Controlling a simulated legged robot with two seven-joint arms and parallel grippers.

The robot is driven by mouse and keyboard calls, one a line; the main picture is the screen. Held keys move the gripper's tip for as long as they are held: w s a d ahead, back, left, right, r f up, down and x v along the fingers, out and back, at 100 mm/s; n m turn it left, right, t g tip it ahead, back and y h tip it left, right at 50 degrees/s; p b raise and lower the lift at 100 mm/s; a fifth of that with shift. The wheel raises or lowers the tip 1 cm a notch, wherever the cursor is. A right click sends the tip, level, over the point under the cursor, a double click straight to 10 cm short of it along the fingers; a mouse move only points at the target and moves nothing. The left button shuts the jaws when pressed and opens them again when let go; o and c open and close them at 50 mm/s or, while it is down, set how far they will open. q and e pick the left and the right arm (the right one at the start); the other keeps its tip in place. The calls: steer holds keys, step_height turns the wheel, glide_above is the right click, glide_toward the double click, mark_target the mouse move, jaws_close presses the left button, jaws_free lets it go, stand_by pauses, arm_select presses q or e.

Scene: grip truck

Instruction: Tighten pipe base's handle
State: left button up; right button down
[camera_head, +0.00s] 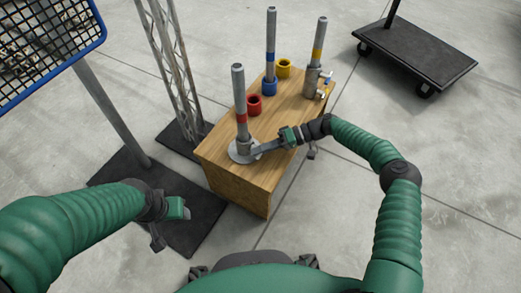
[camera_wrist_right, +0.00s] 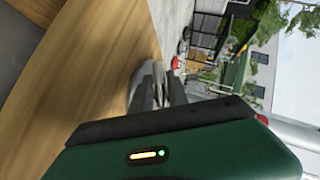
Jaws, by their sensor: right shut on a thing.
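The pipe base (camera_head: 242,153) is a round grey metal flange at the near left corner of the wooden box top. An upright grey pipe (camera_head: 239,95) with a red band stands in it. My right gripper (camera_head: 258,151) reaches in from the right, low over the wood, its fingers at the base. It is shut on what seems to be the base's handle, which the fingers hide. In the right wrist view the fingers (camera_wrist_right: 160,88) point at the round grey base (camera_wrist_right: 140,82). My left gripper (camera_head: 178,212) hangs away from the box at lower left; its jaws are too small to judge.
The wooden box (camera_head: 235,185) also carries a blue-banded pipe (camera_head: 271,45), a yellow-banded pipe (camera_head: 319,45) in a metal clamp, and loose red (camera_head: 254,104) and yellow (camera_head: 284,68) rings. A truss stand (camera_head: 170,70) stands left. A black cart (camera_head: 418,55) is back right.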

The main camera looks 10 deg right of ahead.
steer(key=shift+d+f, duration=0.1)
steer(key=shift+f, duration=0.15)
stand_by(0.6)
steer(key=c, duration=1.6)
jaws_free()
steer(key=shift+o, duration=0.2)
steer(key=shift+r+b+v, duration=0.1)
steer(key=shift+b+v, duration=0.1)
steer(key=shift+v, duration=1.1)
steer(key=shift+r+b+v, duration=0.15)
steer(key=shift+v, duration=1.15)
steer(key=shift+b+v, duration=0.7)
steer(key=shift+v, duration=2.05)
steer(key=r+b+v, duration=0.1)
steer(key=b+v, duration=0.2)
steer(key=v, duration=0.5)
steer(key=shift+s+b, duration=0.25)
steer(key=shift+b, duration=0.1)
steer(key=shift+d+r, duration=0.1)
steer(key=shift+r, duration=0.1)
